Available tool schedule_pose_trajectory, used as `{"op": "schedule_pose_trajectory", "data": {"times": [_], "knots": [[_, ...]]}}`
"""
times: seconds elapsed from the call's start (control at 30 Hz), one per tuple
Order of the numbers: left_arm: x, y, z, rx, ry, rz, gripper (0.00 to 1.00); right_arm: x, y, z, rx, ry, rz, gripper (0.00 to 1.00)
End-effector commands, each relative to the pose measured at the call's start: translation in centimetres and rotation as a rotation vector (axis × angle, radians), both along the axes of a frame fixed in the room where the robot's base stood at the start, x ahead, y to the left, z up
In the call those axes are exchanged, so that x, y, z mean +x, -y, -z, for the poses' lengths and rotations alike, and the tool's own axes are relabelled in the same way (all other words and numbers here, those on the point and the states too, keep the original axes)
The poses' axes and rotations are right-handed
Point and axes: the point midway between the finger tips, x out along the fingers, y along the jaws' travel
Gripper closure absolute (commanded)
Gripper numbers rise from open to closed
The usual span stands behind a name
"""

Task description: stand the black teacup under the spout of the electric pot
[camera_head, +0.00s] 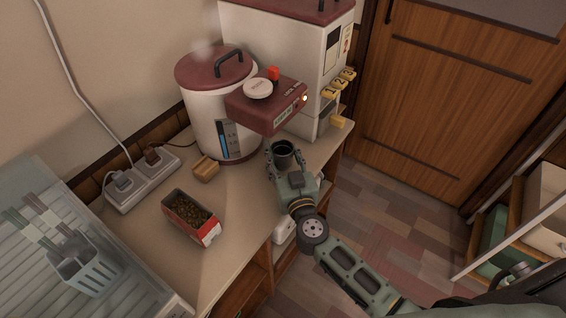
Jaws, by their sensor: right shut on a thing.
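The electric pot (205,118) is white with a maroon lid and stands at the back of the counter. Its maroon control head (262,115) juts out to the right over the counter. The spout itself is hidden beneath this head. My right gripper (282,152) is shut on the black teacup (283,147), which is upright with its dark opening showing. The cup is just below and in front of the head in the picture. I cannot tell whether it touches the counter. My left gripper is not in view.
A white dispenser (315,60) stands right behind the head. An open box of brown bits (190,222), a small wooden block (205,168) and a power strip (142,180) are on the counter (240,205). A dish rack (85,262) is at lower left.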

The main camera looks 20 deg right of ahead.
Motion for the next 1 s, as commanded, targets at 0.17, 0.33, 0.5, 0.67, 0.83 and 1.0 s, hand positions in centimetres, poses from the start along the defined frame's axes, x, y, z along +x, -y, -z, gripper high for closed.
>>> {"op": "schedule_pose_trajectory", "data": {"times": [0.17, 0.33, 0.5, 0.67, 0.83, 1.0], "knots": [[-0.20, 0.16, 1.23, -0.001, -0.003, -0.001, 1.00, 0.04, 0.03, 1.49, -0.001, 0.002, 0.000, 0.84], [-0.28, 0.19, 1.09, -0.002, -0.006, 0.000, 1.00, 0.02, 0.04, 1.37, 0.000, 0.001, 0.000, 0.84], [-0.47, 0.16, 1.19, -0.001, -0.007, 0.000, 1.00, 0.00, 0.05, 1.72, 0.001, 0.000, 0.000, 0.51], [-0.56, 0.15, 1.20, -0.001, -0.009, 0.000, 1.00, -0.01, 0.04, 1.71, 0.001, 0.000, 0.000, 0.37], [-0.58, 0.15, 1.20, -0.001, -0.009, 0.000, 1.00, -0.01, 0.04, 1.70, 0.001, 0.000, 0.000, 0.35], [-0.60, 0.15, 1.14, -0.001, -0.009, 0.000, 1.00, -0.01, 0.04, 1.52, 0.001, 0.001, 0.000, 0.35]]}}
